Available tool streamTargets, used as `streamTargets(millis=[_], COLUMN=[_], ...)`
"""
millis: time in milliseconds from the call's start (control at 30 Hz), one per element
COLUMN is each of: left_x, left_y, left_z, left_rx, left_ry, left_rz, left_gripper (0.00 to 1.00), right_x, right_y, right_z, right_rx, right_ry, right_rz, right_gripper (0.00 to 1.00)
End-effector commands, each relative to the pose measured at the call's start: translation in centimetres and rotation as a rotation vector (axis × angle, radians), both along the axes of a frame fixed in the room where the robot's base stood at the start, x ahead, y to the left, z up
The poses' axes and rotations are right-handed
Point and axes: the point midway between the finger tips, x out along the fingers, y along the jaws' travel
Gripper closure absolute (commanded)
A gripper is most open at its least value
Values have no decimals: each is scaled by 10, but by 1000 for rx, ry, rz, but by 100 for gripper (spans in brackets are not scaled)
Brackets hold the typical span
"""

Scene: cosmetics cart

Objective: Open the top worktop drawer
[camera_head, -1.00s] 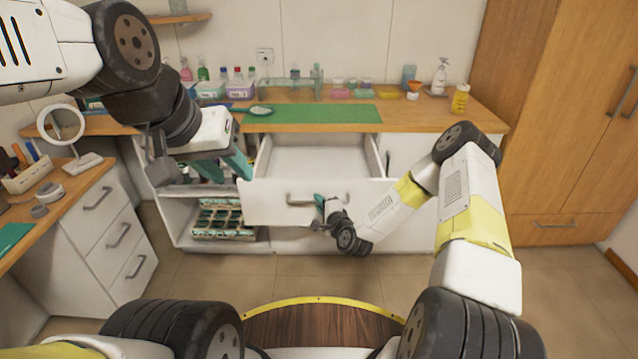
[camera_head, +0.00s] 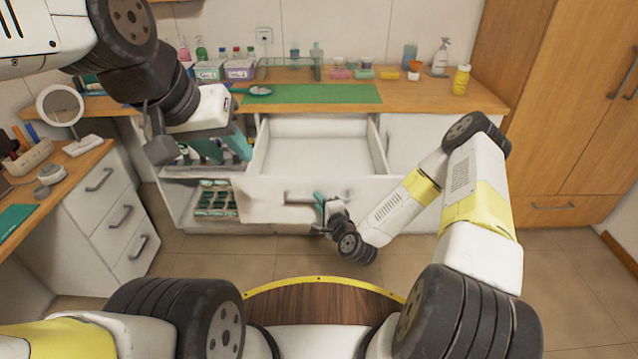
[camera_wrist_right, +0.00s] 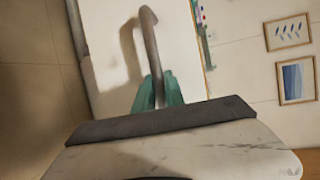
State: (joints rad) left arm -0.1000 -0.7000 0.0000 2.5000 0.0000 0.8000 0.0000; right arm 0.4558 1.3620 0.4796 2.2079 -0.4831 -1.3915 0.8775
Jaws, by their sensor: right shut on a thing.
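The top worktop drawer (camera_head: 262,205) is pulled well out from under the wooden worktop (camera_head: 440,98), and its empty white inside shows. My right gripper (camera_head: 322,204) is at the drawer front, shut on the drawer handle (camera_head: 298,196). In the right wrist view the green fingers (camera_wrist_right: 158,92) close around the grey handle bar (camera_wrist_right: 149,40). My left gripper (camera_head: 240,145) hangs left of the drawer, in front of the open shelves, apart from the drawer. Its green fingers look spread, with nothing seen between them.
A green mat (camera_head: 310,93), bottles and boxes stand on the worktop above. A side desk with drawers (camera_head: 112,215) is at the left, and a tall wooden cabinet (camera_head: 560,110) at the right. Open floor (camera_head: 210,255) lies in front of the drawer.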

Motion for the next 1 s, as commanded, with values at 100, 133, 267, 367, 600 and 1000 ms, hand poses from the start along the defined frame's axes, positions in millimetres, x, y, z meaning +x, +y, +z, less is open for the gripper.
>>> streamTargets(millis=[100,133,267,367,600,1000], left_x=[0,0,0,0,0,0], left_y=[0,0,0,0,0,0], left_z=[0,0,0,0,0,0], left_rx=[0,0,0,0,0,0], left_ry=[0,0,0,0,0,0], left_rz=[0,0,0,0,0,0], left_gripper=[64,64,64,64,64,64], right_x=[0,0,0,0,-12,-66], right_y=[-1,-1,-1,0,-6,-29], right_z=[0,0,0,0,2,13], right_rx=[-1,-1,0,0,0,0], right_ry=[0,0,0,0,2,1], right_rz=[-2,-2,-1,-1,-1,-2], right_gripper=[74,68,64,64,64,64])
